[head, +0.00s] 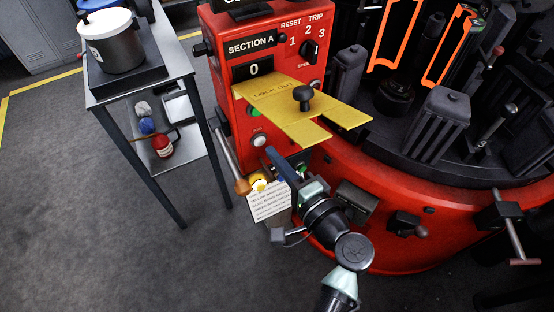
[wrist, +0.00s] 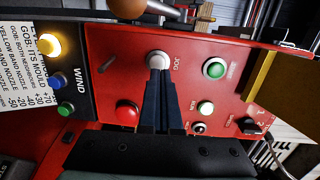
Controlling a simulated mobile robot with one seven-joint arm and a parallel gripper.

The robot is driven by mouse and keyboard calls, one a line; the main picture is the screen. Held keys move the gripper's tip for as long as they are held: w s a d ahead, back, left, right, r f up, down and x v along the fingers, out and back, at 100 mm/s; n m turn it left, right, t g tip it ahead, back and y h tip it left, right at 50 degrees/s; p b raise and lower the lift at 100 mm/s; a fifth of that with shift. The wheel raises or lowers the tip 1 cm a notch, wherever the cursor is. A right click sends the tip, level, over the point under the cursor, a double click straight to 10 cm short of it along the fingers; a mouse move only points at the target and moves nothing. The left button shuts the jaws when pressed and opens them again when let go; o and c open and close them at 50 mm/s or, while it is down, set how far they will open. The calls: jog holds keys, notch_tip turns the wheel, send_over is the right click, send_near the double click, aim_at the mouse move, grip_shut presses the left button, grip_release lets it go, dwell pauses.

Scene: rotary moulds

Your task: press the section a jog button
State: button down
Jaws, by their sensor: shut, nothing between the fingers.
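The section A jog button (wrist: 158,58) is a round white button on the red panel, with the word JOG beside it in the wrist view. It also shows in the head view as a pale button (head: 258,140) below the yellow plate. My gripper (wrist: 158,72) is shut and empty. Its fingertips point at the jog button and overlap its lower edge in the wrist view; I cannot tell whether they touch it. In the head view my gripper (head: 270,151) is just below and right of the button.
A yellow lock-out plate (head: 280,105) with a black knob juts out above my gripper. A red button (wrist: 127,112) and a green button (wrist: 213,68) flank the jog button. A wooden-handled lever (head: 242,186) is close by on the left. A side table (head: 98,100) stands further left.

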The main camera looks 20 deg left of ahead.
jog(key=v, duration=1)
jog(key=shift+w, duration=0.15)
